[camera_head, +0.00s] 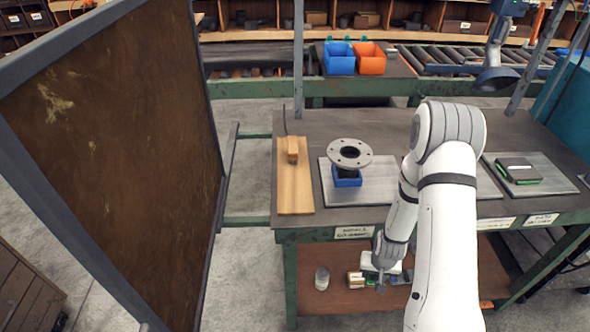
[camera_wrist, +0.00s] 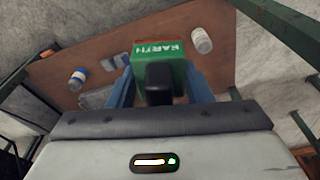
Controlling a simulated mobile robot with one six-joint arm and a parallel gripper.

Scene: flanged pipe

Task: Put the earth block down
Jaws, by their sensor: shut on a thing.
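The earth block (camera_wrist: 160,50) is a green block with white "EARTH" lettering and a black part facing the wrist camera. My gripper (camera_wrist: 158,80) is shut on it, with one blue finger on each side. Beyond the block, the wrist view shows the brown lower shelf (camera_wrist: 105,45). In the head view, my gripper (camera_head: 381,280) is low at the bench's front, by the lower shelf (camera_head: 340,300). My arm and wrist hide most of the block there. I cannot tell how far the block is from the shelf.
Above, the bench top (camera_head: 325,123) holds a wooden board (camera_head: 295,200), a flanged pipe (camera_head: 350,154) in a blue holder, and a black-and-green item (camera_head: 518,171). A large brown panel (camera_head: 110,130) stands left.

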